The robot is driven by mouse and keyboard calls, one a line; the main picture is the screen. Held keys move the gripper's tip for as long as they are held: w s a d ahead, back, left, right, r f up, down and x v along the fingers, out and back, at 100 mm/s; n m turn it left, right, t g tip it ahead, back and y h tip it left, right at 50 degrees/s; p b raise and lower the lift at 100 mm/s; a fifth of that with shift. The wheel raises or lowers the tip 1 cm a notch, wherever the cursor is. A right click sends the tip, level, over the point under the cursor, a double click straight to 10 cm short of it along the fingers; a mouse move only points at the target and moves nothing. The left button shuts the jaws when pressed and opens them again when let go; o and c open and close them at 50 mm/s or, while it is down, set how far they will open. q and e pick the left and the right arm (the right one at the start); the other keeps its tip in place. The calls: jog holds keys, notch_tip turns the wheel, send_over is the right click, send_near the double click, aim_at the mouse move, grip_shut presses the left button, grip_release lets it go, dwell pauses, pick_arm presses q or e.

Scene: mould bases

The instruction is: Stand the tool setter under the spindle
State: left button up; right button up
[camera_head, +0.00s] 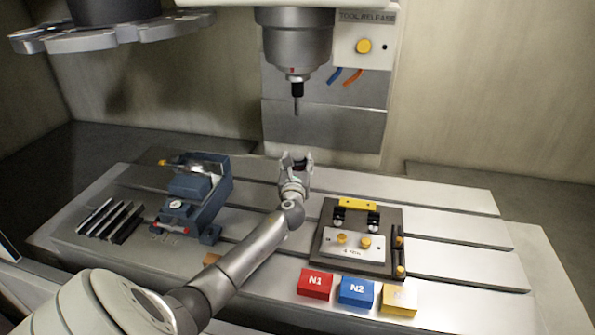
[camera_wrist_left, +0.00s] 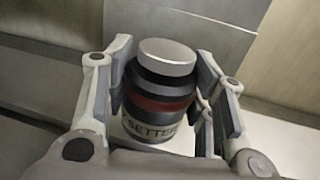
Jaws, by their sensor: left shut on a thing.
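The tool setter (camera_wrist_left: 160,92) is a dark cylinder with a dull red band, a silver cap and a label reading "SETTER". It stands upright between the fingers of my left gripper (camera_wrist_left: 165,100) in the left wrist view. My left gripper is shut on it. In the head view my left gripper (camera_head: 296,160) is below the spindle (camera_head: 296,45), a little above or at the table, and mostly hides the setter. The spindle carries a thin tool (camera_head: 297,100) pointing down, with a clear gap above the gripper. My right gripper is not in view.
A blue vise (camera_head: 200,195) stands on the slotted table (camera_head: 440,196) at left, beside dark bars (camera_head: 108,220). A fixture plate (camera_head: 330,262) lies right of my arm, with red (camera_head: 316,284), blue (camera_head: 356,291) and yellow (camera_head: 399,300) blocks in front. The table's right rear is clear.

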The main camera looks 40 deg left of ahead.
pick_arm(q)
jog(key=shift+f, duration=0.95)
jog(key=shift+f, duration=0.1)
jog(key=shift+f+b, duration=0.5)
jog(key=shift+b, duration=0.1)
jog(key=o, duration=1.6)
jog(key=shift+d+f, duration=0.1)
jog(key=shift+c, duration=0.2)
jog(key=shift+r+p, duration=0.3)
jog(key=shift+r, duration=0.05)
jog(key=v, duration=1.2)
jog(key=shift+r, duration=0.25)
